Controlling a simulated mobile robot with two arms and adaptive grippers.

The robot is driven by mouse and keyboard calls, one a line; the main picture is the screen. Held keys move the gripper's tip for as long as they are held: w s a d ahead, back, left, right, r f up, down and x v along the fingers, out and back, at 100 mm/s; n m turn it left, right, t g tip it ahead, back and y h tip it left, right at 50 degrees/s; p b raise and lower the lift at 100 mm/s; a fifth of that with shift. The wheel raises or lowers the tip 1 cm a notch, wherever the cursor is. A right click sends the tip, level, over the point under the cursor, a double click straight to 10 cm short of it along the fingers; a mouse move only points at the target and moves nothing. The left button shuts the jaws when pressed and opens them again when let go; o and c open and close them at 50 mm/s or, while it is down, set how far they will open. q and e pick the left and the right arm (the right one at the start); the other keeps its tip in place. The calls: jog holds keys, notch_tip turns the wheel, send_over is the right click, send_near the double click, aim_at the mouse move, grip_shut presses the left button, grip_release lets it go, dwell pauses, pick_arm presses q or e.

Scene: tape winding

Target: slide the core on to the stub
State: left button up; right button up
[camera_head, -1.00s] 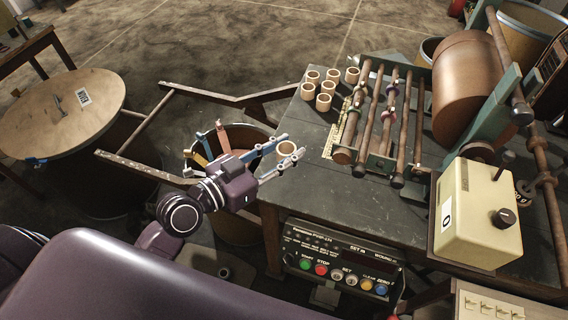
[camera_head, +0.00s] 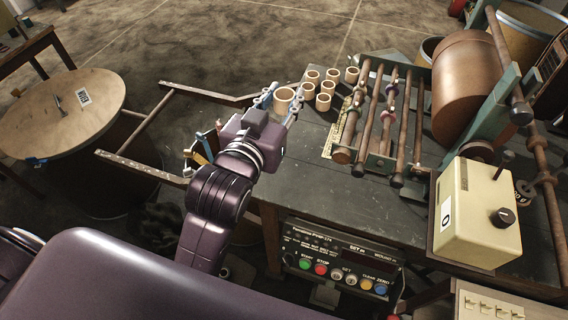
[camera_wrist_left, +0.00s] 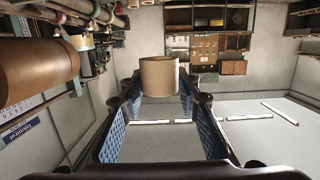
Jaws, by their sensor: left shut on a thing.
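My left gripper (camera_head: 278,102) is shut on a tan cardboard core (camera_head: 283,98), near the back left part of the bench in the head view. In the left wrist view the core (camera_wrist_left: 159,78) sits upright between the blue-padded fingertips. The winding machine (camera_head: 385,120), with several rusty rods and rollers, stands to the right, apart from the held core. I cannot tell which rod end is the stub. My right gripper is not in view.
Several loose cores (camera_head: 323,102) stand on the dark bench (camera_head: 300,165) just right of the held core. A cream control box (camera_head: 478,215) stands at the right. A panel with coloured buttons (camera_head: 340,262) is on the bench front. The bench's left middle is clear.

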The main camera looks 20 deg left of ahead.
pick_arm(q)
jog(key=shift+r, duration=0.1)
jog(key=b, duration=0.3)
send_over(284, 165)
notch_tip(284, 165, down, 15)
jog(key=shift+f, duration=2.35)
jog(key=o, duration=0.8)
jog(key=shift+o, duration=0.2)
jog(key=shift+f+b, duration=0.3)
jog(key=shift+b, duration=0.05)
jog(key=shift+s+r, duration=0.2)
jog(key=shift+s, duration=0.15)
jog(key=s+p, duration=0.1)
jog(key=s, duration=0.2)
jog(key=s+p, duration=0.1)
jog(key=s, duration=0.3)
jog(key=shift+a+r, duration=0.15)
jog(key=shift+r, duration=0.05)
